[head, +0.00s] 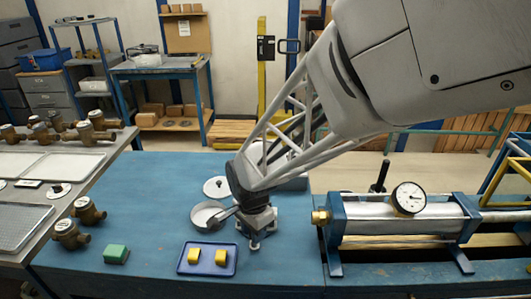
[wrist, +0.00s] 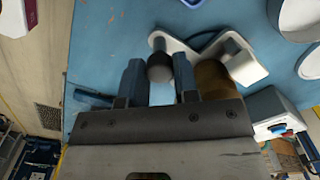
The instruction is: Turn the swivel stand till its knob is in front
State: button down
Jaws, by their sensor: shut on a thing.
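The swivel stand (wrist: 243,66) shows in the wrist view as a pale plate with rounded ends and a brass cylinder (wrist: 212,80) on it. Its dark round knob (wrist: 159,68) sits at the end of a pale arm, between the two blue fingers of my gripper (wrist: 157,82). The fingers are shut on the knob. In the head view my gripper (head: 256,237) points down at the blue table, and the stand is mostly hidden by my gripper and wrist.
On the blue table (head: 150,190) lie a round dish (head: 208,215), a white lid (head: 216,187), a green block (head: 116,253) and a blue tray (head: 185,266) with yellow blocks. A cylinder rig with a gauge (head: 409,198) stands to the right. Brass meters (head: 68,233) are at left.

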jog(key=shift+a, duration=0.1)
jog(key=c, duration=0.9)
grip_release()
jog(key=shift+o, duration=0.2)
jog(key=shift+r, duration=0.15)
jog(key=shift+r, duration=3.75)
jog(key=shift+s+d+r, duration=0.1)
jog(key=shift+d+r, duration=0.1)
jog(key=shift+d, duration=0.25)
jog(key=s+d+r+n+t, duration=0.1)
jog(key=s+d+r+n, duration=0.2)
jog(key=s+d, duration=0.4)
jog(key=s+d+r+n+t, duration=0.1)
jog(key=s+d+r+n, duration=0.3)
jog(key=d, duration=1.1)
jog(key=s+n, duration=0.2)
jog(key=s, duration=0.2)
jog(key=shift+s+d+r+t, duration=0.2)
jog(key=shift+d+r+t, duration=0.05)
jog(key=shift+d+t, duration=0.1)
